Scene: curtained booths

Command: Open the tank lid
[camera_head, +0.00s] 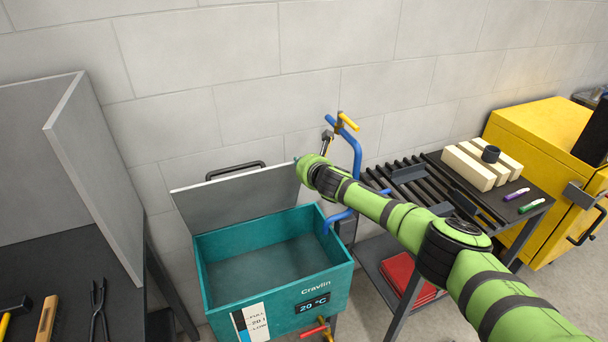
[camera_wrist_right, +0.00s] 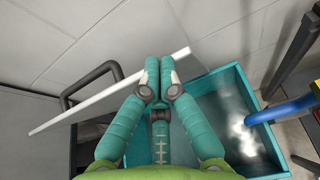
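The teal tank (camera_head: 325,282) stands on the floor by the wall. Its grey lid (camera_head: 240,200) is raised, leaning steeply back at the rear edge, so the tank interior shows. The lid's black bar handle (camera_head: 236,170) is on the wall side; it also shows in the right wrist view (camera_wrist_right: 92,84). My right gripper (camera_wrist_right: 160,72) has its teal fingers together at the lid's edge, away from the handle. In the head view its fingers are mostly hidden behind my wrist. I cannot tell whether they touch the lid. My left gripper is out of view.
A blue pipe with a yellow-handled tap (camera_head: 348,122) stands right of the tank. A black slatted rack (camera_head: 430,185) and yellow cabinet (camera_head: 535,140) are further right. A dark table with tools (camera_head: 60,260) and a grey panel (camera_head: 98,180) are at left.

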